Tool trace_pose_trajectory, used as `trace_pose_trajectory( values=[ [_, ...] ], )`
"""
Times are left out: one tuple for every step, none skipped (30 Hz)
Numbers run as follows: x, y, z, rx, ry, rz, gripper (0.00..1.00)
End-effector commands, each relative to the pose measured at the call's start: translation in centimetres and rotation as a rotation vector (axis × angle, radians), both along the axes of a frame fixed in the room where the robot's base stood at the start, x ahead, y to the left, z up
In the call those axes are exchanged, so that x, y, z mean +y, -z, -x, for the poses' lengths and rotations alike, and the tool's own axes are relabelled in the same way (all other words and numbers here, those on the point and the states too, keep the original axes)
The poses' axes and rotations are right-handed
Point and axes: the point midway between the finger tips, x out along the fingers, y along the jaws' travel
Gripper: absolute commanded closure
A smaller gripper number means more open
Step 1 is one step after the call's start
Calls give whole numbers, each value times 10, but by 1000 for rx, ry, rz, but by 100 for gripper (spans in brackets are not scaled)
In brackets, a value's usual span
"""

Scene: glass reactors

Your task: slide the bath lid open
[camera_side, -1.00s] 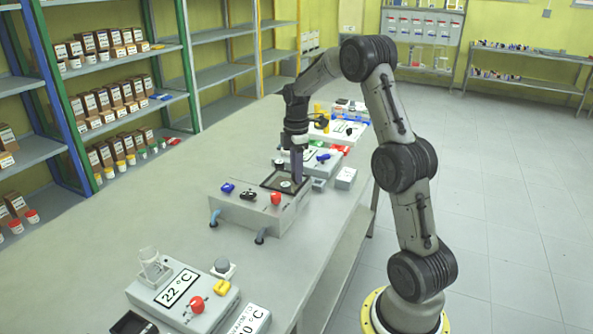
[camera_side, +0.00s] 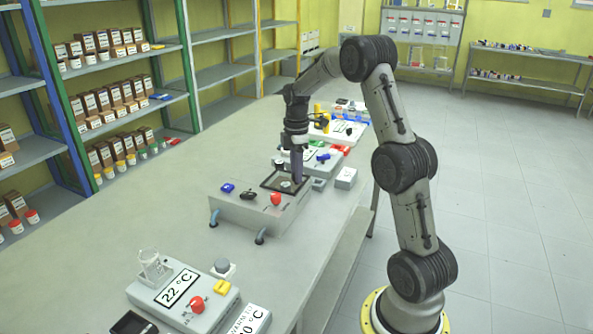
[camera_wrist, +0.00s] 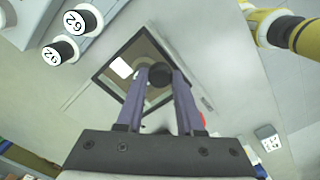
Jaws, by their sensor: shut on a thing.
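The bath (camera_side: 245,210) is a grey box on the bench in the side view, with blue, black and red controls on its top. Its dark-framed lid area (camera_side: 270,180) lies at the far end of the top. My gripper (camera_side: 297,180) points down over that area. In the wrist view, the dark frame (camera_wrist: 107,82) lies beneath my gripper (camera_wrist: 160,78), whose purple fingers are shut on a dark round knob (camera_wrist: 160,74) of the lid. The fingers and palm hide part of the lid.
Behind the bath stand another grey device (camera_side: 318,160) and a yellow upright part (camera_side: 318,112). A device reading 22 °C (camera_side: 205,312) stands at the near end. The bench left of the bath is clear. Numbered round caps (camera_wrist: 80,20) lie close by in the wrist view.

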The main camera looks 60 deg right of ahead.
Motion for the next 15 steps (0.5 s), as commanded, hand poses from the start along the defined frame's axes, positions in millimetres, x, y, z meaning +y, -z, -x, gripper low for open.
trace_pose_trajectory(
  values=[
    [0,-1,0,-1,0,1,100],
    [0,-1,0,-1,0,1,100],
    [0,-1,0,-1,0,1,100],
    [0,-1,0,-1,0,1,100],
    [0,-1,0,-1,0,1,100],
    [0,-1,0,-1,0,1,100],
    [0,-1,0,-1,0,1,100],
    [0,-1,0,-1,0,1,100],
    [0,-1,0,-1,0,1,100],
    [0,-1,0,-1,0,1,100],
    [0,-1,0,-1,0,1,100],
    [0,-1,0,-1,0,1,100],
    [0,-1,-1,-1,0,1,100],
    [0,-1,-2,-1,0,1,100],
    [0,-1,-4,-1,-1,1,100]
  ],
)
